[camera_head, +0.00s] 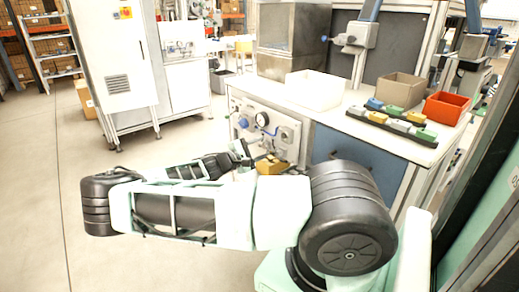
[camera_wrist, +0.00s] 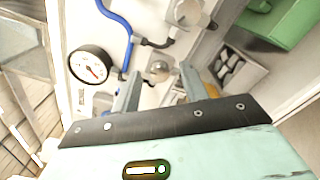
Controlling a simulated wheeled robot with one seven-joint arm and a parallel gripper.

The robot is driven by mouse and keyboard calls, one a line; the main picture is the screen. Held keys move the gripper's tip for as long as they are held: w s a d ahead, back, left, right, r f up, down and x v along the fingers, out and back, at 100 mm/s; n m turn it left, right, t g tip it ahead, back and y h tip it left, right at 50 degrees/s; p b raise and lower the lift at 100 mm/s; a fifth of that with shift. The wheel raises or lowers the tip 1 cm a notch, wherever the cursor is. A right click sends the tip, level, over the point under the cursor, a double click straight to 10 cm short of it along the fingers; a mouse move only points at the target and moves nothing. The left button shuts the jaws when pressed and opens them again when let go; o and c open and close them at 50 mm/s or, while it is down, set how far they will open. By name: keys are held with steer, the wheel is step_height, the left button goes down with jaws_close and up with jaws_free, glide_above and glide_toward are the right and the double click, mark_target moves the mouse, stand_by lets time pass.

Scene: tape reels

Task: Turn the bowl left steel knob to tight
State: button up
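A small round steel knob (camera_wrist: 160,69) shows on the pale panel in the wrist view, between the tips of my gripper (camera_wrist: 159,78). The two fingers stand apart, one on each side of the knob, with gaps visible. I cannot tell how far the tips are from the panel in depth. In the head view my arm reaches to the front panel (camera_head: 241,108) of the bench, and the gripper (camera_head: 243,153) is small there. I cannot make out the knob in that view.
A pressure gauge (camera_wrist: 91,65) and a blue hose (camera_wrist: 122,22) lie left of the fingers. A larger metal fitting (camera_wrist: 188,13) is above. A yellow block (camera_head: 270,166) sits by the panel's lower part. A white bin (camera_head: 315,90) and a red bin (camera_head: 446,108) stand on the bench.

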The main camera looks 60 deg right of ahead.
steer(key=shift+a, duration=0.1)
steer(key=v, duration=1.7)
steer(key=shift+w, duration=0.2)
steer(key=shift+s, duration=0.1)
